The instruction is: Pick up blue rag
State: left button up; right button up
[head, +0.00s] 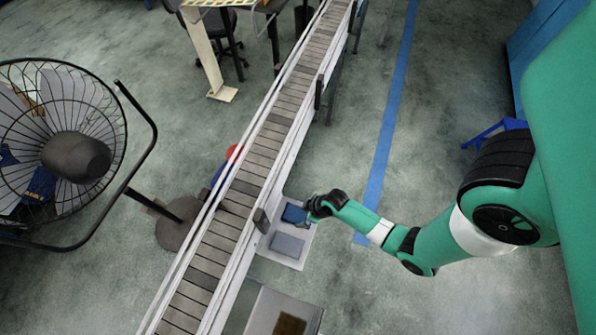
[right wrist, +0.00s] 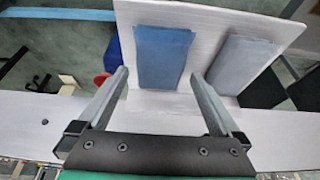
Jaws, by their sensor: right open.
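The blue rag (head: 294,214) lies flat on a small white shelf (head: 268,251) beside the conveyor. In the right wrist view the blue rag (right wrist: 162,57) lies ahead of and between my open fingers. My right gripper (head: 312,212) is at the rag's right side in the head view. It also shows in the right wrist view (right wrist: 158,82), open, with nothing held between the fingers. A grey rag (head: 287,244) lies on the same shelf; it also shows in the right wrist view (right wrist: 243,64). Whether the fingers touch the blue rag cannot be told. My left gripper is not in view.
The conveyor (head: 250,160) runs along the shelf's left side. A bin (head: 283,312) with something brown in it stands below the shelf in the picture. A large fan (head: 75,157) stands at the left. Open floor lies to the right, with a blue stripe (head: 390,120).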

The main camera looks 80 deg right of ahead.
aim_at(298, 215)
jog(key=x, duration=0.3)
jog(key=shift+w+f+b, duration=0.15)
jog(key=shift+f+b, duration=0.1)
jog(key=shift+b, duration=0.15)
jog(key=c, duration=1.1)
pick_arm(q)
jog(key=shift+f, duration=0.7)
pick_arm(e)
jog(key=shift+r, duration=0.1)
